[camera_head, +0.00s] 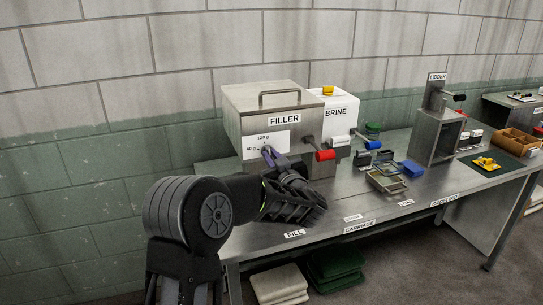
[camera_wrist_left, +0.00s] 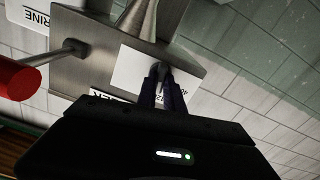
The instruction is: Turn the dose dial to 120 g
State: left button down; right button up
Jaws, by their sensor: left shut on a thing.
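The filler (camera_head: 242,121) is a steel box with a handle on top and a FILLER label. A white scale plate (camera_head: 281,139) on its front reads 120 g at the top and what looks like 60 g at the left. My left gripper (camera_head: 268,151) is at the plate, its fingers shut on the small dark dose dial (camera_wrist_left: 161,67). The fingers cover most of the dial, so I cannot tell which mark it points to. In the left wrist view the plate (camera_wrist_left: 135,71) appears upside down behind the fingers. My right gripper is not in view.
A red-handled lever (camera_head: 325,155) sticks out right of the dial, close to my left gripper. The white BRINE box (camera_head: 342,110) stands beside the filler.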

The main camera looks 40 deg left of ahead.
pick_arm(q)
jog(key=c, duration=1.5)
grip_release()
jog(key=shift+o, duration=0.2)
jog(key=b+v, duration=0.2)
jog(key=v, duration=0.5)
jog(key=shift+s+d, duration=0.2)
jog(key=shift+d, duration=0.15)
